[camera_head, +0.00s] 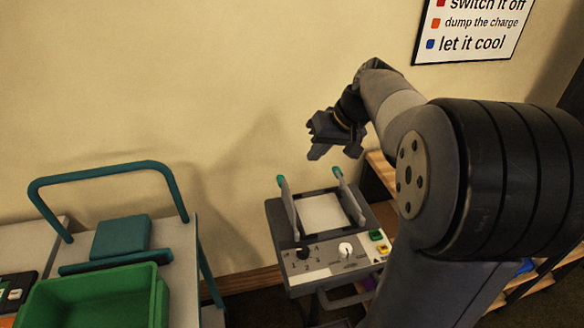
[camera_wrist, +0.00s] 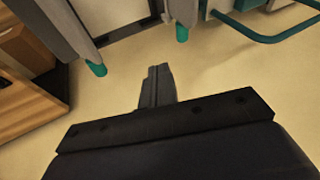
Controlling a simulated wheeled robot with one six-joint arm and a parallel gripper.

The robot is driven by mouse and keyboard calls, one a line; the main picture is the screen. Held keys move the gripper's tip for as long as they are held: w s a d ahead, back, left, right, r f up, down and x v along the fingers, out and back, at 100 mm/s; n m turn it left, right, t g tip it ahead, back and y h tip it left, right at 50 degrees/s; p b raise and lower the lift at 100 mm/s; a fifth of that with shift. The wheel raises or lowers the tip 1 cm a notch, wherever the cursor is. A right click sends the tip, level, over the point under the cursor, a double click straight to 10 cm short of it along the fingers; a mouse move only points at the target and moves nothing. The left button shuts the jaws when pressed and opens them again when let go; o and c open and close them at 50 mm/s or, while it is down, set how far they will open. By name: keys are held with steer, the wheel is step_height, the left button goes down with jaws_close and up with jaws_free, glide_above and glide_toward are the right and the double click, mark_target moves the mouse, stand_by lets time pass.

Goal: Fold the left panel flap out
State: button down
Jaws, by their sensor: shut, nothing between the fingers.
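A grey console (camera_head: 320,213) has two upright grey flaps with teal tips, one on each side of a pale centre plate. The left panel flap (camera_head: 288,208) stands nearly upright; in the wrist view it appears at the upper right (camera_wrist: 181,12). The right flap (camera_head: 350,195) also stands up and shows at the upper left of the wrist view (camera_wrist: 62,30). My gripper (camera_head: 314,152) is shut and empty, above and behind the console near the wall. Its fingertips (camera_wrist: 157,72) are apart from both flaps.
A teal-railed trolley (camera_head: 197,270) with a green bin (camera_head: 90,303) and a teal block (camera_head: 121,237) stands left of the console. The wall is close behind. A wooden shelf (camera_head: 376,172) stands to the right. The console front carries a dial (camera_head: 303,253) and coloured buttons (camera_head: 377,235).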

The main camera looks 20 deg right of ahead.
mark_target(287, 197)
steer(key=a+f, duration=0.2)
steer(key=w+a+f, duration=0.1)
steer(key=f, duration=0.1)
steer(key=shift+w+a+f+p, duration=0.1)
steer(key=shift+a+f+p, duration=0.1)
steer(key=shift+a+p, duration=0.2)
steer(key=shift+a+f, duration=0.4)
steer(key=shift+a, duration=0.2)
